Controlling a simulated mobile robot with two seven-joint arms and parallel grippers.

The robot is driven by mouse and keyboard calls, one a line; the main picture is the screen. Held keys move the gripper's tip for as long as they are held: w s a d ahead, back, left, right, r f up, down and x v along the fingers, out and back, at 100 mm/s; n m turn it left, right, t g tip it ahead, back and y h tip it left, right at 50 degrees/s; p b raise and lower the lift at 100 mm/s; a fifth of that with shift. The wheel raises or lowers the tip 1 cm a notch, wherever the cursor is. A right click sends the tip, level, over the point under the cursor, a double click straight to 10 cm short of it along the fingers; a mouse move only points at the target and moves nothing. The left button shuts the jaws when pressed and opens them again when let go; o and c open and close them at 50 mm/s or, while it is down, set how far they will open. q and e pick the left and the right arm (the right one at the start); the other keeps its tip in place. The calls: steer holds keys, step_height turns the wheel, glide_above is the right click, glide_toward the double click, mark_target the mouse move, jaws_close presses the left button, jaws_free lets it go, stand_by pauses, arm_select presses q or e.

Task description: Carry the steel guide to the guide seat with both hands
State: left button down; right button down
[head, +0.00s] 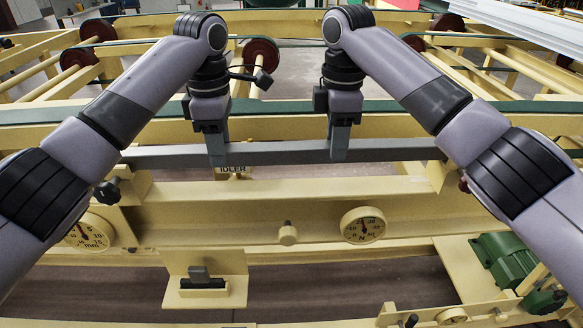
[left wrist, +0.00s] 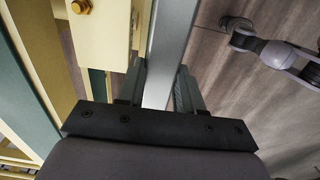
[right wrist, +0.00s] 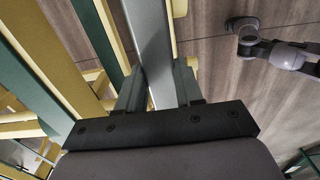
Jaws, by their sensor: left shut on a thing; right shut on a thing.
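The steel guide (head: 275,152) is a long grey bar lying roughly level across the middle of the head view. My left gripper (head: 216,148) is shut on it left of its middle, and my right gripper (head: 338,146) is shut on it further right. The guide also runs between the fingers in the left wrist view (left wrist: 168,45) and the right wrist view (right wrist: 150,40). A yellow bracket (head: 137,188) stands by its left end and another (head: 441,177) by its right end. I cannot tell whether these form the guide seat or whether the guide touches them.
A yellow beam (head: 370,205) with two round dials (head: 363,225) and a knob (head: 288,235) runs below the guide. An IDLER label (head: 231,169) is just under the guide. A green belt (head: 280,106) lies behind. A green motor (head: 508,258) is at lower right.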

arm_select(q)
steer(key=shift+f, duration=0.25)
arm_select(e)
steer(key=shift+f, duration=0.25)
arm_select(q)
steer(key=c, duration=0.7)
jaws_free()
steer(key=shift+c, duration=0.2)
arm_select(e)
steer(key=c, duration=0.7)
jaws_free()
steer(key=shift+r, duration=0.1)
steer(key=shift+c, duration=0.2)
arm_select(q)
steer(key=shift+r, duration=0.1)
step_height(320, 180, up, 12)
arm_select(e)
step_height(320, 180, up, 12)
arm_select(q)
steer(key=shift+s, duration=0.1)
arm_select(e)
steer(key=shift+s, duration=0.1)
